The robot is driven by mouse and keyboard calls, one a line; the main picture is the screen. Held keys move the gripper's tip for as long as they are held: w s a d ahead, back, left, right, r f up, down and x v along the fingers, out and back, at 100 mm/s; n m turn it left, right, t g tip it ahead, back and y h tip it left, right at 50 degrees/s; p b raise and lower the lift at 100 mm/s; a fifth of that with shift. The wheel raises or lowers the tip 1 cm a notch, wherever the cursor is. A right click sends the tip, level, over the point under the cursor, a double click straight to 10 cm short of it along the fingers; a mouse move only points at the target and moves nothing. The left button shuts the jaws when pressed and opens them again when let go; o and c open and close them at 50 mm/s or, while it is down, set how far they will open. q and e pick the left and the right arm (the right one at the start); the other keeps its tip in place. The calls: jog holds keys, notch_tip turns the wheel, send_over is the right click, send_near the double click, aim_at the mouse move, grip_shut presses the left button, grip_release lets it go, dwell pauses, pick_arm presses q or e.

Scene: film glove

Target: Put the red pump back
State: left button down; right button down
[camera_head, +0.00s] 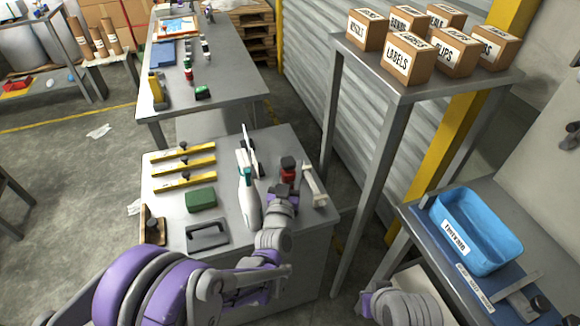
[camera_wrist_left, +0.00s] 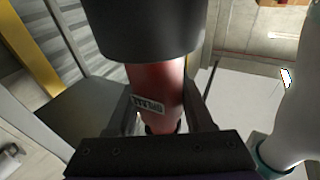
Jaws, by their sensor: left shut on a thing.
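The red pump (camera_head: 288,175) has a red body and a dark top, and stands upright at the right side of the grey bench. My left gripper (camera_head: 284,189) is shut on the red pump. In the left wrist view the red pump (camera_wrist_left: 158,90) fills the middle, with a small pale label on its body, between the two fingers of my left gripper (camera_wrist_left: 168,125). The wide black top hides what lies behind it. I cannot tell whether its base touches the bench. The jaws of my right gripper do not show.
On the grey bench (camera_head: 170,208), a white spray bottle (camera_head: 247,205) stands just left of the pump, and a pale handled piece (camera_head: 313,185) is just right. Yellow bars (camera_head: 183,161) and a green block (camera_head: 201,199) lie left. A blue bin (camera_head: 480,230) is on the right table.

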pick_arm(q)
jog(key=shift+c, duration=1.4)
grip_release()
jog(key=b+v, duration=0.2)
jog(key=v, duration=1)
jog(key=shift+b, duration=0.3)
jog(key=s+a+f+n+g+y, duration=0.1)
jog(key=s+a+f+g, duration=0.3)
jog(key=s+a+g, duration=0.3)
jog(key=s+a+f+n+g+y, duration=0.1)
jog(key=s+a+f+g, duration=0.3)
jog(key=s, duration=1)
jog(key=a+g+y, duration=0.1)
jog(key=a+g, duration=0.2)
jog(key=a, duration=0.2)
jog(key=shift+s+a+f, duration=0.2)
jog(key=shift+f, duration=0.05)
